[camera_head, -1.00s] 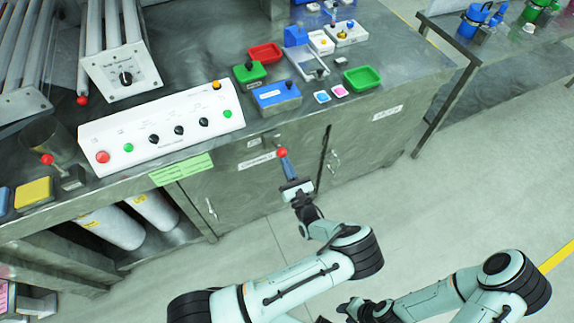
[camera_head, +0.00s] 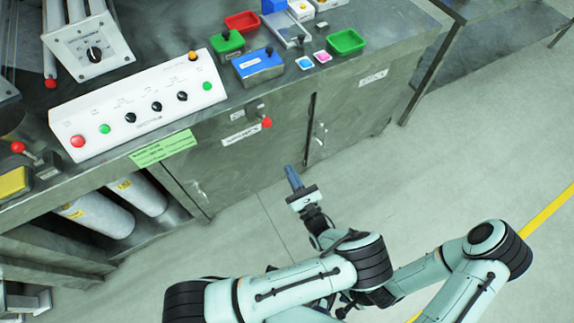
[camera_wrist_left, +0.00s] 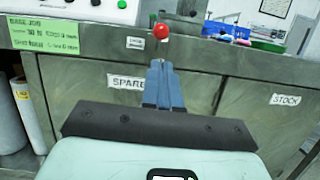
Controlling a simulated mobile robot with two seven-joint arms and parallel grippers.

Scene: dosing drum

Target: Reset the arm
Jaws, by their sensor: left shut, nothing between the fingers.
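My left gripper (camera_head: 292,178) is in front of the grey cabinet (camera_head: 240,172), over the floor and clear of the bench. Its blue fingers are shut with nothing between them, and they also show in the left wrist view (camera_wrist_left: 165,82). A red ball knob (camera_head: 267,123) on the cabinet front is up and left of the fingertips. In the left wrist view the knob (camera_wrist_left: 161,31) appears just above the fingertips, with a gap. My right arm (camera_head: 455,265) is at the lower right; its gripper is hidden or too unclear to make out.
A white control panel (camera_head: 138,106) with buttons and black knobs sits on the bench. Red (camera_head: 241,21) and green (camera_head: 346,41) trays and a blue box (camera_head: 258,64) stand to its right. The floor (camera_head: 430,170) at right is free.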

